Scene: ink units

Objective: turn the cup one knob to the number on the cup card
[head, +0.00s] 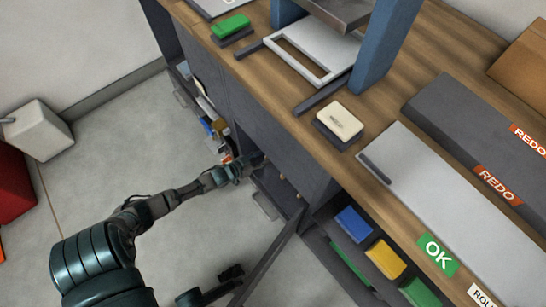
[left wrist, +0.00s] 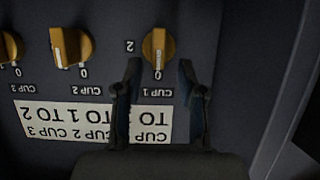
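In the left wrist view the picture is upside down. The cup one knob (left wrist: 157,47) is orange-brown with a white mark pointing at the 0 by the CUP 1 label; a 2 stands to its left. The white cup card (left wrist: 60,122) reads cup 2 to 1 and cup 3 to 2; a finger hides the cup 1 number. My left gripper (left wrist: 160,68) is open, its fingertips on either side of the knob's lower end; contact cannot be told. In the head view my left gripper (head: 254,163) reaches into the open cabinet. Dark parts at the bottom may be my right gripper (head: 215,286).
The cup two knob (left wrist: 72,47) and cup three knob (left wrist: 10,47) are beside it. A pale panel edge (left wrist: 285,90) runs along the right. In the head view an open cabinet door (head: 270,258) stands out, and the wooden counter (head: 290,110) lies above.

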